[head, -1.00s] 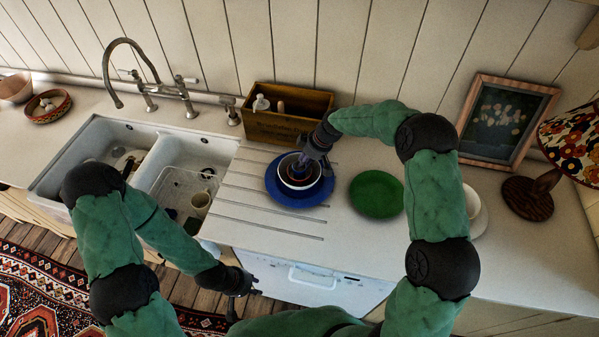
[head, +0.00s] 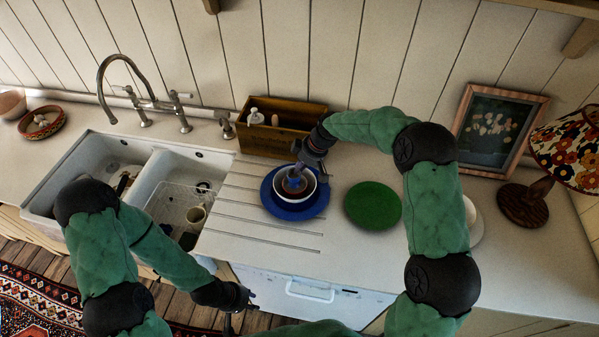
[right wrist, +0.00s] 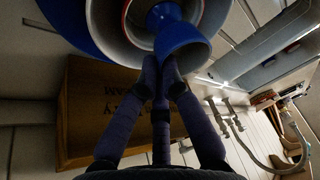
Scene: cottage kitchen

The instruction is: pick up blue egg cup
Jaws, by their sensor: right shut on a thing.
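The blue egg cup (right wrist: 182,38) shows in the right wrist view, between the fingertips of my right gripper (right wrist: 163,70), which is shut on it. In the head view my right gripper (head: 300,166) reaches down over a white and blue bowl stack (head: 311,186) on a blue plate (head: 318,207). There the egg cup is small and partly hidden by the fingers. It is at the bowls' opening; I cannot tell whether it touches them. My left gripper (head: 240,298) hangs low in front of the counter, away from the egg cup; its fingers are too dark to read.
A wooden box (head: 270,140) with bottles stands behind the plate. A green plate (head: 373,205) lies to its right, and the double sink (head: 150,180) is to its left. A framed picture (head: 497,128) and lamp (head: 570,150) stand at the right.

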